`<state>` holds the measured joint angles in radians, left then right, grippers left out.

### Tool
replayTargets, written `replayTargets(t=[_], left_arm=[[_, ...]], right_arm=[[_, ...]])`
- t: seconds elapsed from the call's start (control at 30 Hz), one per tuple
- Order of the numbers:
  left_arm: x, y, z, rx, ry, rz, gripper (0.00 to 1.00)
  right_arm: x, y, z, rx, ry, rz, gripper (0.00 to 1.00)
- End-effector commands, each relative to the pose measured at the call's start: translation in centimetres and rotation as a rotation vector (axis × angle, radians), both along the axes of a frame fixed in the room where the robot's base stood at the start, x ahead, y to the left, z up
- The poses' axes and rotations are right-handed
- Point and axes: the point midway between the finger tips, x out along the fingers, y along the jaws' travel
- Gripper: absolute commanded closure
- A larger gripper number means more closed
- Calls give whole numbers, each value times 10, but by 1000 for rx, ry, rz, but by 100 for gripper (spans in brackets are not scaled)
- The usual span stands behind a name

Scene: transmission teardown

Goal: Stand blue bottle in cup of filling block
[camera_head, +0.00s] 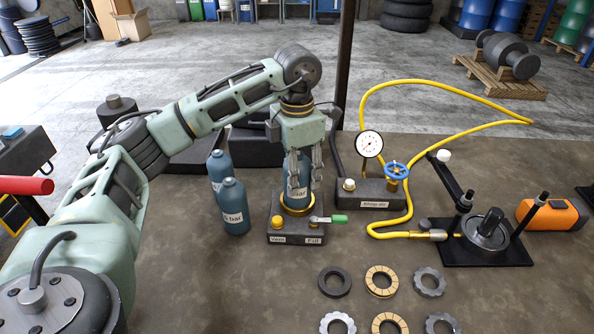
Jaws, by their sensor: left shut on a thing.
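My left gripper (303,172) points down and is shut on a blue bottle (298,192). The bottle is upright, with part of a "bar" label showing between the fingers; its top is hidden by the gripper. Its lower end is at the brass-rimmed cup of the filling block (283,238) and appears inside the rim. I cannot tell if it rests on the cup's floor. The dark block has "Vent" and "Fill" labels, a yellow knob (277,223) and a green-handled lever (338,219). My right gripper is not in view.
Two other blue bottles (234,207) (216,166) stand left of the block. Right of it are a gauge (369,145), a blue valve wheel (397,171), a yellow hose (408,200) and a black fixture (487,240). Several rings (382,281) lie in front.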

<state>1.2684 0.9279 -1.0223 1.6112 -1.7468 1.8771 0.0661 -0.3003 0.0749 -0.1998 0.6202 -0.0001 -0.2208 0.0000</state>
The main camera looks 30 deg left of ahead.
Motion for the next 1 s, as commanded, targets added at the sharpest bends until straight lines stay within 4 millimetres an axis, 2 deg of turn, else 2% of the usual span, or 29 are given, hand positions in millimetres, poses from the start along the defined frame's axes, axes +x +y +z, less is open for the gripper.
replayTargets(t=[0.1,0.13,0.3,0.6,0.7,0.77,0.87,1.0], left_arm=[[1,0,-2,-1,-4,0,100],[0,0,-2,0,0,0,53],[0,0,-2,0,0,0,38],[0,0,-2,0,0,0,36],[0,0,3,-1,-1,0,36],[1,0,6,-2,-3,0,36],[1,0,22,-1,-5,0,36],[1,-1,55,-1,-8,0,36]], right_arm=[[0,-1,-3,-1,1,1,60],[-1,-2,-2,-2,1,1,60],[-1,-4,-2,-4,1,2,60],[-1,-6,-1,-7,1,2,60],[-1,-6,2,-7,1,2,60],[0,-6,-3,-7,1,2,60],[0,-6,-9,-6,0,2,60],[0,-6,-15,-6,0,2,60]])
